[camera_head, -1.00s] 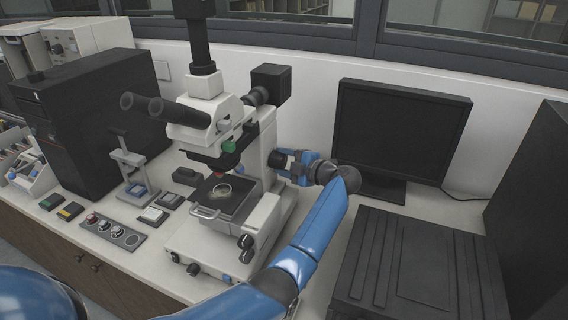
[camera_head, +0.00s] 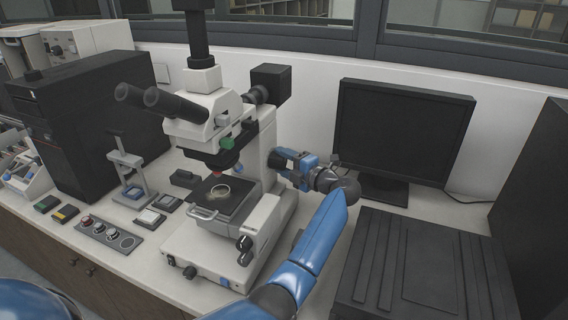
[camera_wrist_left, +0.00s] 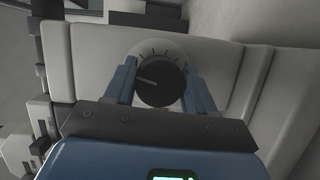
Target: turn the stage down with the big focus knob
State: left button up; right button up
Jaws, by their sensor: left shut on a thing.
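The microscope (camera_head: 222,258) stands on the bench with its black stage (camera_head: 238,199) under the objectives. A small pale ring (camera_head: 219,190) lies on the stage. My left gripper (camera_head: 284,160) is at the right side of the microscope body. In the left wrist view, the big focus knob (camera_wrist_left: 160,84) is round and black with a pale pointer line toward the left, in front of a white dial with tick marks. My left gripper (camera_wrist_left: 160,88) has one blue finger on each side of the knob and is shut on it. In the head view the gripper mostly hides this knob.
A dark monitor (camera_head: 405,130) stands right of my left gripper, and a black ribbed box (camera_head: 420,265) lies in front of it. Smaller black knobs (camera_head: 244,248) sit low on the microscope's near side. A knob panel (camera_head: 110,233) and small blocks lie to the left.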

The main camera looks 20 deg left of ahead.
pick_arm(q)
jog(key=shift+r, duration=0.1)
jog(key=o, duration=1)
